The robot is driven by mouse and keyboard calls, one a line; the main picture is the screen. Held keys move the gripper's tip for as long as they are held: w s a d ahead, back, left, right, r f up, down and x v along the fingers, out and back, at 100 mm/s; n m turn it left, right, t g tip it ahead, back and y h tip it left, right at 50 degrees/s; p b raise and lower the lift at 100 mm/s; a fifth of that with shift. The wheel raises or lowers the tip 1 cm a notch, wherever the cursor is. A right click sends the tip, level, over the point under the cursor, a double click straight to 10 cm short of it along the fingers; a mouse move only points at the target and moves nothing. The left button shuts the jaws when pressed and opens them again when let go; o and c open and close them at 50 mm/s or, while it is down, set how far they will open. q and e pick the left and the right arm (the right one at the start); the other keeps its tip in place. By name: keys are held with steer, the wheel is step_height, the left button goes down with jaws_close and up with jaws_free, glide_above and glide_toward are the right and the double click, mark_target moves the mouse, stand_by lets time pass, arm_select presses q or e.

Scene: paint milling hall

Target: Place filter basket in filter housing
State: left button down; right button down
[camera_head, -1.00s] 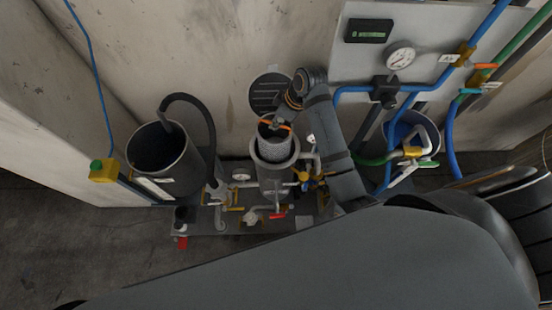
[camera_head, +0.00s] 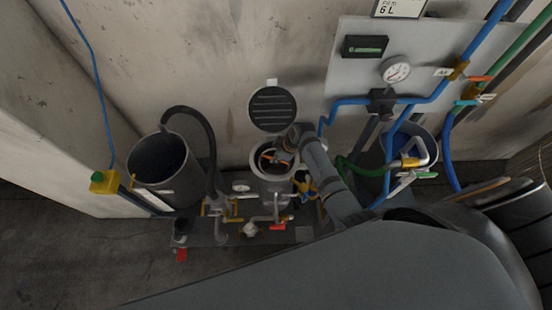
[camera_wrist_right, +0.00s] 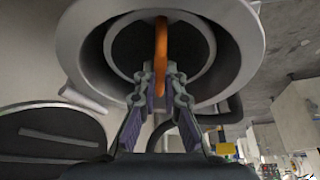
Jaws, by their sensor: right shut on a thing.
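The filter housing (camera_head: 275,189) is a grey upright cylinder with a wide pale rim, open at the top. The filter basket (camera_head: 266,163) is down inside its mouth, with its orange handle (camera_head: 267,155) on top; its lower part is hidden. My right gripper (camera_head: 279,157) is at the mouth from the right. In the right wrist view my right gripper (camera_wrist_right: 158,88) is shut on the orange handle (camera_wrist_right: 161,50), with the housing rim (camera_wrist_right: 82,45) around the basket's ring. Whether the basket touches bottom cannot be seen. My left gripper is out of view.
A round dark slatted lid (camera_head: 272,109) stands open behind the housing. A dark bucket (camera_head: 165,185) with a black hose is at the left. Valves and a red handle (camera_head: 279,226) crowd the housing's base. Blue pipes and a gauge (camera_head: 395,70) are at the right.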

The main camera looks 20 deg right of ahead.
steer(key=shift+w+f, duration=0.1)
steer(key=shift+f, duration=0.25)
steer(key=shift+f, duration=0.15)
steer(key=c, duration=1.5)
jaws_free()
steer(key=shift+o, duration=0.2)
steer(key=shift+r, duration=0.2)
steer(key=v, duration=1.2)
